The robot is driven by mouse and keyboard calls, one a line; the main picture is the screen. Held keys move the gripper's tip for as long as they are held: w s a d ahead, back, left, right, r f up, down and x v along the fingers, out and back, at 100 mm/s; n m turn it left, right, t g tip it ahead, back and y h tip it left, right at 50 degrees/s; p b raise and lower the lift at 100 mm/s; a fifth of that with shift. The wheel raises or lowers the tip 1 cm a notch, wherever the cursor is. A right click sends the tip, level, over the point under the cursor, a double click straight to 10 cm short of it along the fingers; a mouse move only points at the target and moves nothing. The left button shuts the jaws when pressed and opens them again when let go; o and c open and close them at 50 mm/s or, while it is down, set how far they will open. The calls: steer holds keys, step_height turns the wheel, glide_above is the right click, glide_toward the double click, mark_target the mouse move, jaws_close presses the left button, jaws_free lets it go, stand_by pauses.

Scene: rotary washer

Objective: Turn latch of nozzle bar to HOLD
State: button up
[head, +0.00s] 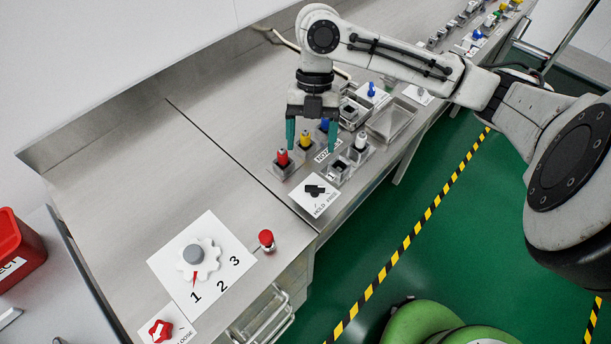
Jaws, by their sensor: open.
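The latch (315,190) is a small black handle on a white plate marked HOLD and FREE, near the front edge of the steel bench. I cannot tell which word it points to. A label partly reading NOZZ (327,154) lies below the fingers, partly hidden.
Red (283,158), yellow (305,139) and blue (325,125) nozzles stand close by my fingers, with a white-topped one (361,141) to the right. A numbered grey dial (198,258) and a red knob (266,238) sit front left.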

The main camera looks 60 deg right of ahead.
mark_target(315, 186)
steer(key=x, duration=0.7)
steer(key=s+p+x, duration=0.1)
steer(key=x, duration=0.3)
steer(key=shift+s+d, duration=0.1)
steer(key=shift+d, duration=0.3)
steer(key=shift+c, duration=0.2)
steer(key=c, duration=1)
